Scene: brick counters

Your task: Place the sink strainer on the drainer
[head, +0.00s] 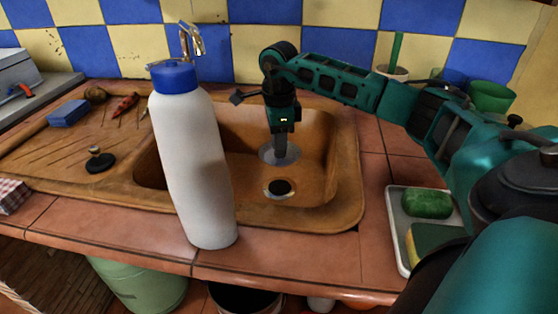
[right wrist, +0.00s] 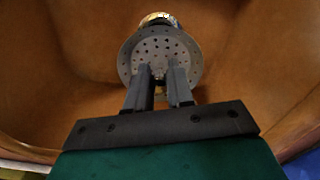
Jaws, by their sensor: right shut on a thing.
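The sink strainer (head: 267,155) is a grey round disc in the brown sink basin. Its many small holes show in the right wrist view (right wrist: 137,58). My right gripper (head: 280,153) reaches down into the basin and is shut on the strainer near its middle. I cannot tell whether the strainer touches the basin floor. The drainer (head: 45,158) is the grooved brown board on the left of the sink. My left gripper is not in view.
A white bottle with a blue cap (head: 192,160) stands in front, between basin and drainer. The drainer holds a black plug (head: 99,162), a blue sponge (head: 69,113) and a carrot (head: 124,106). The drain hole (head: 280,188) is near the strainer. A tray (head: 395,225) lies right.

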